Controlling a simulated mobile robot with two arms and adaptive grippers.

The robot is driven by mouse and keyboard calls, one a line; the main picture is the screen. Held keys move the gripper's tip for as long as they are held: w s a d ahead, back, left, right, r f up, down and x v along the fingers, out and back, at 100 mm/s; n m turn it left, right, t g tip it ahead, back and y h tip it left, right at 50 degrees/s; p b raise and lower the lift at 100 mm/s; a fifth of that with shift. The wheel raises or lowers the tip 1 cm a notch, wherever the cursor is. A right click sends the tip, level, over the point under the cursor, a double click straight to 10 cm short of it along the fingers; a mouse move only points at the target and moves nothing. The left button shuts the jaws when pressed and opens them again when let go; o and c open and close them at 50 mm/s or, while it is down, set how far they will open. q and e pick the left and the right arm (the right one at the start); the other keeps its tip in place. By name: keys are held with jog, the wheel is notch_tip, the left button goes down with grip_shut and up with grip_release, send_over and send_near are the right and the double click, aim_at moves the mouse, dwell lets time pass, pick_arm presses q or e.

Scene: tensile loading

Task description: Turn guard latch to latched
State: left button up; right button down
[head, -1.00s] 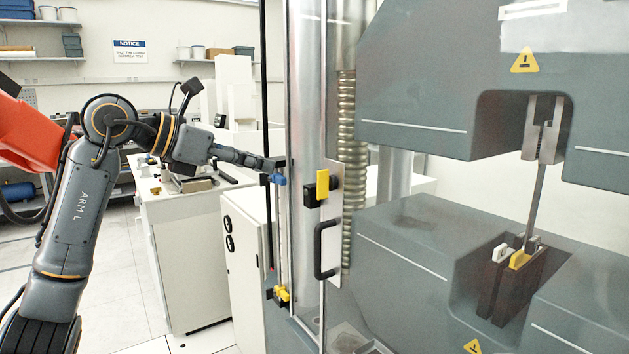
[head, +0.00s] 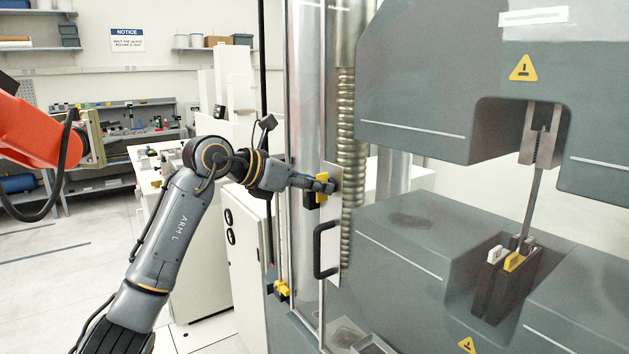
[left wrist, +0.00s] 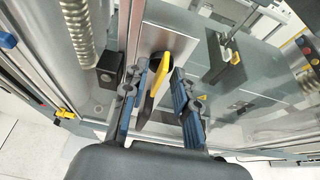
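In the left wrist view the yellow lever (left wrist: 157,78) stands between the two fingers of my left gripper (left wrist: 160,72). The fingers are apart, with a gap showing beside the lever. My right gripper is in neither view.
A black door handle (head: 325,250) sits just below the latch. Behind the guard stands a ribbed column (head: 346,150) and the grey testing machine (head: 425,80) with a specimen (head: 533,185) between its jaws. A white cabinet (head: 240,270) stands left of the guard.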

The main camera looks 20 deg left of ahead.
pick_arm(q)
grip_shut()
jog(key=shift+a, duration=0.1)
dwell(0.3)
jog(key=n+h+p, duration=0.2)
jog(key=n, duration=0.2)
jog(key=n+g+h+p, duration=0.1)
jog(key=n+h+p, duration=0.1)
jog(key=n, duration=0.3)
jog(key=a+f+n+h+p, duration=0.1)
jog(key=n+h+p, duration=0.1)
jog(key=n+h, duration=0.1)
jog(key=shift+w+n+g, duration=0.3)
jog(key=shift+w+n, duration=0.05)
jog(key=shift+n, duration=0.35)
dwell(0.6)
grip_release()
jog(key=shift+f, duration=0.1)
